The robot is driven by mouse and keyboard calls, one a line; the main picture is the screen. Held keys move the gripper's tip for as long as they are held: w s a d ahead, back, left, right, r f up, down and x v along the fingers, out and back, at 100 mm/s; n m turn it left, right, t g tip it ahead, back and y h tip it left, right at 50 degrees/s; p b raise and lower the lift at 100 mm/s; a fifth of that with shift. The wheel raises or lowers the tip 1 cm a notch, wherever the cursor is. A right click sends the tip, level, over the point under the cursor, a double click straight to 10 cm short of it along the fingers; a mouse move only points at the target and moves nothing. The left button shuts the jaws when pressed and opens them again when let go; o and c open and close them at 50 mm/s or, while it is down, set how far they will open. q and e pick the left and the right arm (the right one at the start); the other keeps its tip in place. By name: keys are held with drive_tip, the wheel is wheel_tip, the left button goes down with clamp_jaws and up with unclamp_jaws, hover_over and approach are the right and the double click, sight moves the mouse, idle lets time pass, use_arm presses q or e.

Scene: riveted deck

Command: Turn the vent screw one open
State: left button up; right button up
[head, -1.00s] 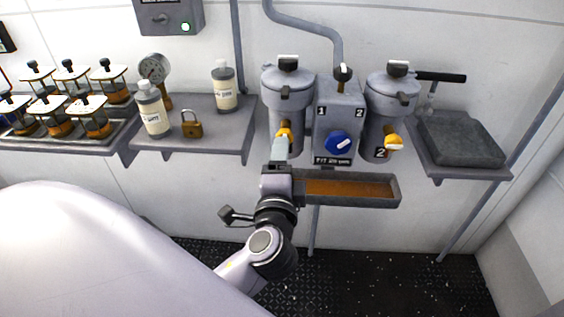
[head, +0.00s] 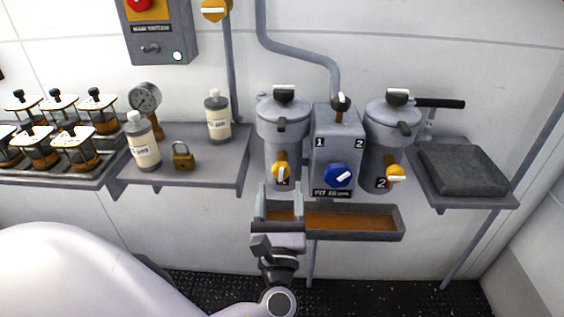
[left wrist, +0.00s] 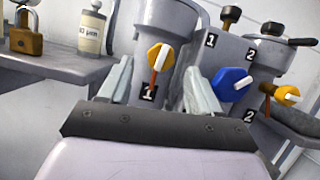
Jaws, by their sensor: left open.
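The yellow knob of unit one (head: 281,170), which I take as vent screw one, sits low on the front of the left grey canister (head: 283,128). Its white bar stands near upright, slightly tilted. It also shows in the left wrist view (left wrist: 159,57), above the black label 1. My left gripper (head: 280,200) is open and empty, just below and in front of the knob, apart from it. In the left wrist view its two fingers (left wrist: 160,88) stand on either side of the knob's line. My right gripper is not in view.
A blue selector knob (head: 338,176) is close on the right, with the second canister's yellow knob (head: 396,173) beyond. An orange-bottomed drip tray (head: 352,234) lies under the canisters, by my gripper. A left shelf (head: 215,172) holds bottles and a padlock (head: 183,156).

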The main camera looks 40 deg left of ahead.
sight(282, 177)
use_arm(q)
drive_tip(key=shift+w+a+r, duration=0.1)
drive_tip(key=shift+w+r, duration=0.05)
drive_tip(key=shift+w, duration=0.05)
drive_tip(key=p+x, duration=0.1)
drive_tip(key=x, duration=0.5)
drive_tip(key=shift+w+a, duration=0.1)
drive_tip(key=shift+w, duration=0.1)
drive_tip(key=c, duration=1)
drive_tip(key=shift+n+b, duration=0.35)
drive_tip(key=shift+n, duration=0.05)
drive_tip(key=shift+n+g+y, duration=0.4)
drive_tip(key=shift+n, duration=0.2)
